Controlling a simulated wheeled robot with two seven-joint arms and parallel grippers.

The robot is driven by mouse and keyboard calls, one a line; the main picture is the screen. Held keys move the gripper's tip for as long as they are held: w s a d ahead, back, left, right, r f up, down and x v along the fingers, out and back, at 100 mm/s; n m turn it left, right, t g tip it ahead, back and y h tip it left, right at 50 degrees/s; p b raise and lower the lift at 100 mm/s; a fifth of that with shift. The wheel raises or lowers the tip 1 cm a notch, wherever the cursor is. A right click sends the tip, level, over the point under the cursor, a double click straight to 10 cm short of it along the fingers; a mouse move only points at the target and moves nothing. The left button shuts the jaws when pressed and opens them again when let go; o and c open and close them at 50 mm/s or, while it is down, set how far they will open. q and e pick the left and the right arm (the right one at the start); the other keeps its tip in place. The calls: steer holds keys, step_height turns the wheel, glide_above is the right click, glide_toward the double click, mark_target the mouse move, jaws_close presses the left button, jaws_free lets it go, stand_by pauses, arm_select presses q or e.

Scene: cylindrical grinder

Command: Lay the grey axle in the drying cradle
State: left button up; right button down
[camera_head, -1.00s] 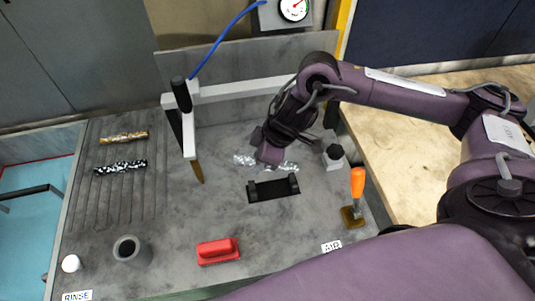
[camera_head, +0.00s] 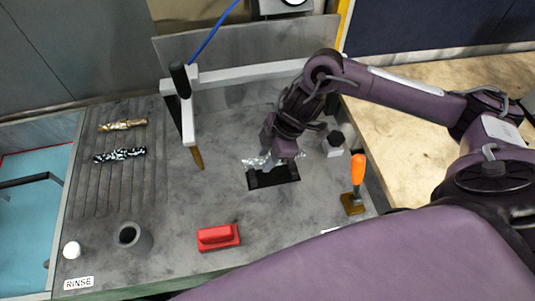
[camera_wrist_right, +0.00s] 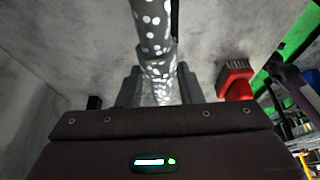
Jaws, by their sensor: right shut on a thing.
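The grey axle (camera_head: 257,161), shiny and speckled with light patches, is in my right gripper (camera_head: 283,152). In the right wrist view the axle (camera_wrist_right: 152,28) runs up from between the two dark fingers of the right gripper (camera_wrist_right: 159,88), which are shut on it. The drying cradle (camera_head: 272,179), black with low end supports, is just under and in front of the axle in the head view. The axle and gripper hide its back edge. I cannot tell whether the axle touches it. My left gripper is not in view.
A grooved board (camera_head: 112,185) at left holds a gold-speckled rod (camera_head: 122,125) and a black-and-white rod (camera_head: 119,155).

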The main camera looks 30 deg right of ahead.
step_height(320, 180, down, 3)
steer(key=b, duration=0.2)
steer(key=shift+f+b, duration=0.1)
steer(key=shift+b, duration=0.3)
steer(key=shift+f+b, duration=0.65)
steer(key=shift+f, duration=0.45)
steer(key=c, duration=1)
jaws_free()
steer(key=shift+o, duration=0.4)
steer(key=shift+f, duration=0.1)
